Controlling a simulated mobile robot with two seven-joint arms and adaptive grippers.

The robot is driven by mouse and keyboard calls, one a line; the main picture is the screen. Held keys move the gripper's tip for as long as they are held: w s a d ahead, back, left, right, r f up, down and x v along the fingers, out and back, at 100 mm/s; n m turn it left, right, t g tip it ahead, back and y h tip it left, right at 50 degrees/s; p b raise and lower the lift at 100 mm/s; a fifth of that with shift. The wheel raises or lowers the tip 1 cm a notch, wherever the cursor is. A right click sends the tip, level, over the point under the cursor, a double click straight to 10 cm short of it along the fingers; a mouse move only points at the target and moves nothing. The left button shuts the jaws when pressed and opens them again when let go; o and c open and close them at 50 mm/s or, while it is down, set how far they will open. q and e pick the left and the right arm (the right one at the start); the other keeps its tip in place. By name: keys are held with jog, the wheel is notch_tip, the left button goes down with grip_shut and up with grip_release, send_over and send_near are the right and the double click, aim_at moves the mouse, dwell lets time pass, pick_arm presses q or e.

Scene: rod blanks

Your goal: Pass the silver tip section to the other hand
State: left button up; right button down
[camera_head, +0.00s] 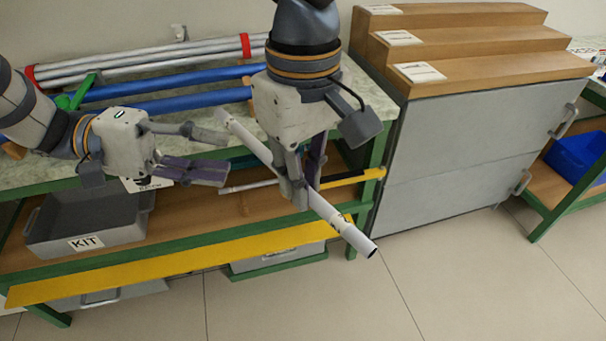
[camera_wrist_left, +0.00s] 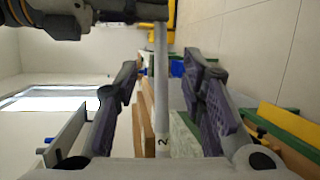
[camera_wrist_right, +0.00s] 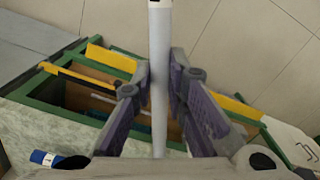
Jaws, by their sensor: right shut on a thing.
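The silver tip section (camera_head: 345,229) is a long pale rod, held slanting from upper left to lower right in front of the bench. My right gripper (camera_head: 300,192) is shut on it around its middle. In the right wrist view the rod (camera_wrist_right: 159,30) runs between the fingers (camera_wrist_right: 158,85). My left gripper (camera_head: 226,155) is open and empty, its fingertips close to the rod's upper left end. In the left wrist view the rod (camera_wrist_left: 161,85) lines up between the spread fingers (camera_wrist_left: 163,80), with a "2" marking near its end. I cannot tell whether they touch.
Silver tubes (camera_head: 150,64) with red bands and blue tubes (camera_head: 165,103) lie on the bench top. A grey KIT bin (camera_head: 50,235) sits on the shelf below. A grey cabinet (camera_head: 470,140) with wooden steps stands right. The floor in front is clear.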

pick_arm(q)
notch_tip(320, 180, down, 23)
jog(key=s+a+n+t+y, duration=0.1)
jog(key=n+t+y, duration=0.2)
jog(key=t+y, duration=0.5)
jog(key=s+a+f+m+g+y, duration=0.1)
jog(key=s+a+f+g+y, duration=0.1)
jog(key=s+f, duration=0.4)
jog(key=s+a+f+g+y, duration=0.2)
jog(key=s+f+y, duration=0.1)
jog(key=s, duration=0.5)
jog(key=s+a+m+g+y, duration=0.2)
jog(key=s+a+g+y, duration=0.1)
jog(key=s, duration=1.4)
jog(key=a+f+g, duration=0.1)
jog(key=g, duration=0.1)
jog(key=shift+s+a+m+g, duration=0.2)
jog(key=shift+s+m+g, duration=0.2)
